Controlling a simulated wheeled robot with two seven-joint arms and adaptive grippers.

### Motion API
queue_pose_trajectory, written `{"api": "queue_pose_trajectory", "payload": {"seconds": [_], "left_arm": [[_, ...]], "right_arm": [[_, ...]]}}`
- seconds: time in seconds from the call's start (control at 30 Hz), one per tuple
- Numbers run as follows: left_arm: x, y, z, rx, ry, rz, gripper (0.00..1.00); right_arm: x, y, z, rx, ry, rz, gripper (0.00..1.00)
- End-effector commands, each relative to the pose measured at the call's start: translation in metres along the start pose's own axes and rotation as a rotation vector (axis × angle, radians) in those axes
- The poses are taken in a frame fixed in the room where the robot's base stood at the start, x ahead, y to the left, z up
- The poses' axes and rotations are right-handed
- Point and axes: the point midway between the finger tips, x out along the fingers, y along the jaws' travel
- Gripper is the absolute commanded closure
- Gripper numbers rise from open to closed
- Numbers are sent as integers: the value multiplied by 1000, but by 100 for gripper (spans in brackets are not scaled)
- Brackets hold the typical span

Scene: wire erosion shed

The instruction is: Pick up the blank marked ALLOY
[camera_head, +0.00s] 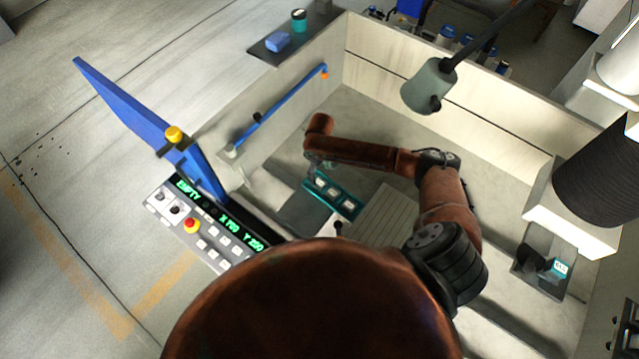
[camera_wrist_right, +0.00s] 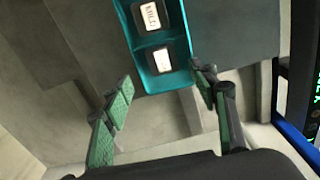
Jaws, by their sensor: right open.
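A teal tray (camera_head: 341,208) holding 3 pale blanks lies inside the machine's walled bed in the head view. Their markings are too small to read there. In the right wrist view, the tray (camera_wrist_right: 163,82) shows two pale blanks; one blank (camera_wrist_right: 150,15) seems to read MILD, and the lettering on the other blank (camera_wrist_right: 162,60) is unclear. I cannot tell which blank is marked ALLOY. My right gripper (camera_head: 314,170) is by the tray's upper left end. In its wrist view the right gripper (camera_wrist_right: 163,92) is open and empty, its fingers apart. My left gripper is not in view.
Bed walls (camera_head: 440,90) surround the work area. A lamp (camera_head: 428,86) hangs over it. A blue open door (camera_head: 140,115) and a control panel (camera_head: 215,225) whose screen reads EMPTY stand at left. A small teal-and-white item (camera_head: 560,268) sits on a dark ledge at right.

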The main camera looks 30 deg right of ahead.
Motion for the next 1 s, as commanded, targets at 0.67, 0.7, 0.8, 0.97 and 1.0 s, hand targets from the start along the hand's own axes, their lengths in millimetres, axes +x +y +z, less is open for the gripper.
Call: {"api": "queue_pose_trajectory", "payload": {"seconds": [0.67,0.7,0.8,0.97,1.0], "left_arm": [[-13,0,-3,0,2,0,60],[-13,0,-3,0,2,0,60],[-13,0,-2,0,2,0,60],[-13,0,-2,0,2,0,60],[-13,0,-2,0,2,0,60]], "right_arm": [[65,-4,3,-6,1,0,46],[65,-5,4,-6,0,-1,46],[65,-5,4,-7,-1,-1,46],[66,-5,4,-7,-2,-1,57],[66,-5,5,-7,-2,-1,60]]}}
